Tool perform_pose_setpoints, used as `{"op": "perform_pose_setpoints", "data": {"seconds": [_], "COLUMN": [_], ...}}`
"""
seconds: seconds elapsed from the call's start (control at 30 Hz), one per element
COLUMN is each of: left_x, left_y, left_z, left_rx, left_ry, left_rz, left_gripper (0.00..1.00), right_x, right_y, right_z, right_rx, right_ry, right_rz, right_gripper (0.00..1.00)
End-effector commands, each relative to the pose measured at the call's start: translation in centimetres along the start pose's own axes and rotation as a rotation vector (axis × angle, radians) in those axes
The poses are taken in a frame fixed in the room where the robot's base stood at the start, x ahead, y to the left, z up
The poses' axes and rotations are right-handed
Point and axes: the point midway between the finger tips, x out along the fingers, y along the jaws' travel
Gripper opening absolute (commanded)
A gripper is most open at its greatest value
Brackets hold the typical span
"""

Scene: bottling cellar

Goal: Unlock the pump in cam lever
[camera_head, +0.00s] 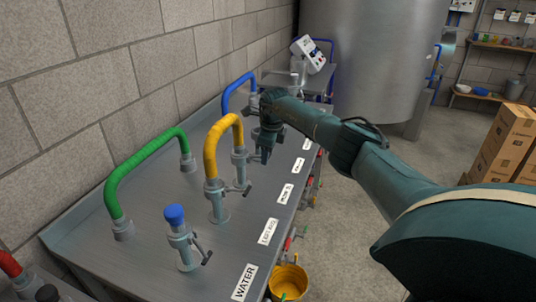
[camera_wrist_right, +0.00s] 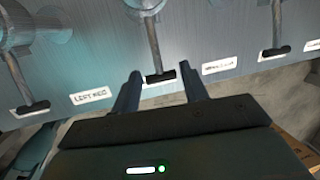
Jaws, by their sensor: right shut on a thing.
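My right gripper (camera_head: 262,155) reaches down over the steel bench just past the yellow hose. In the wrist view its two fingers (camera_wrist_right: 163,90) stand on either side of a T-shaped cam lever (camera_wrist_right: 160,77) with a dark handle, and it is shut on that handle. The lever's stem runs up from the handle to a round grey fitting (camera_wrist_right: 145,6). The label nearest to the left of it reads like "LEFT REC" (camera_wrist_right: 90,97); the label to its right (camera_wrist_right: 221,65) is too blurred to read, so I cannot tell which one is pump in. My left gripper is not in view.
Other levers stand to the left (camera_wrist_right: 32,107) and right (camera_wrist_right: 277,50). Green (camera_head: 145,158), yellow (camera_head: 210,148) and blue (camera_head: 228,95) hoses arch over the bench (camera_head: 150,215). A blue-capped fitting (camera_head: 175,216) is near. A yellow bucket (camera_head: 289,280) stands below; boxes (camera_head: 507,145) are at right.

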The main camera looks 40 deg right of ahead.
Motion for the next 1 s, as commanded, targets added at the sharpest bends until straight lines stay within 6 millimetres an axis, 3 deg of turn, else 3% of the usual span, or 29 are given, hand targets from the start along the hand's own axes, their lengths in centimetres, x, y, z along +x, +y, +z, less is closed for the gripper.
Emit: {"op": "perform_pose_setpoints", "data": {"seconds": [0.47,0.5,0.73,1.0], "left_x": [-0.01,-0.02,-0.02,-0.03], "left_y": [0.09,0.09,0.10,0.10], "left_z": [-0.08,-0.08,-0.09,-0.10], "left_rx": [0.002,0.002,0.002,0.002], "left_ry": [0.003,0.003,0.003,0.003], "left_rz": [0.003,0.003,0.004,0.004], "left_gripper": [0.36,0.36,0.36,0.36], "right_x": [-0.24,-0.24,-0.15,-0.25], "right_y": [-0.31,-0.31,-0.17,-0.09], "right_z": [-0.05,-0.04,0.01,0.05], "right_rx": [0.000,0.000,-0.001,-0.003], "right_ry": [0.011,0.010,0.010,0.010], "right_rz": [-0.007,-0.007,-0.003,-0.001], "right_gripper": [0.03,0.47,0.66,0.66]}}
